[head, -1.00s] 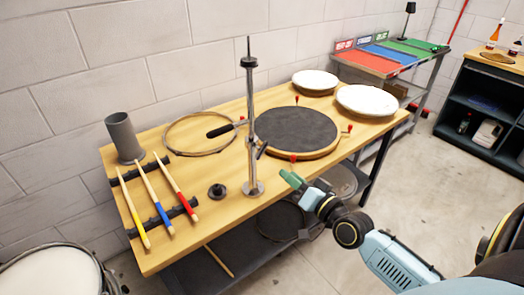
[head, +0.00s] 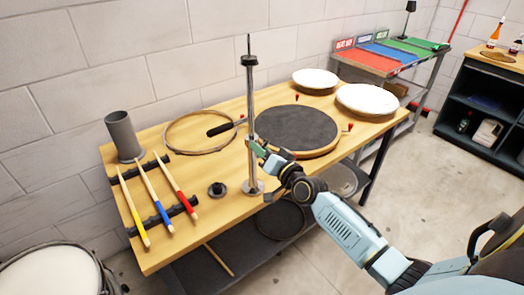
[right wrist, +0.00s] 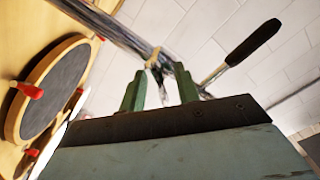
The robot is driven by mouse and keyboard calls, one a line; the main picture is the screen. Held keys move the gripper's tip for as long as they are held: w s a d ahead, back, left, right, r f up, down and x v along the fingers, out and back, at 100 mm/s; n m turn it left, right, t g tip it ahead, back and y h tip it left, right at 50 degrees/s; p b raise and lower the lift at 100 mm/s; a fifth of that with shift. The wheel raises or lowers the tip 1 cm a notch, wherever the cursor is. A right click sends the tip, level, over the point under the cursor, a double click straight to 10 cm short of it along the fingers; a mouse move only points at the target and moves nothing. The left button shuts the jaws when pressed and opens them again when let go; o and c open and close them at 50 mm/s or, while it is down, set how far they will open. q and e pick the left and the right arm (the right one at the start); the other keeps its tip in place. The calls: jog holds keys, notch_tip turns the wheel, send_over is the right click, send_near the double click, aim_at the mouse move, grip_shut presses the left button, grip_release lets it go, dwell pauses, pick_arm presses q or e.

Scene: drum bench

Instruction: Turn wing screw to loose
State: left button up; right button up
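The upright metal stand (head: 251,110) rises from a round base on the wooden bench. The wing screw (right wrist: 157,65) on it shows in the right wrist view as a small pale metal piece on the rod, just beyond my fingertips and between them in the picture. My right gripper (right wrist: 161,88) is open, with its two green fingers apart. In the head view the right gripper (head: 259,149) is beside the lower half of the stand and covers the wing screw there. I cannot tell whether the fingers touch the screw. My left gripper is not in view.
A dark round pad (head: 298,130) with red knobs lies right of the stand. Drumsticks (head: 157,197) on a rack and a grey cup (head: 123,137) are at left.

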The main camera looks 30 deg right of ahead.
grip_shut()
jog(key=shift+n+p, duration=0.35)
jog(key=shift+n, duration=0.65)
grip_release()
jog(key=shift+s, duration=0.1)
jog(key=s+d, duration=0.1)
jog(key=s, duration=1.2)
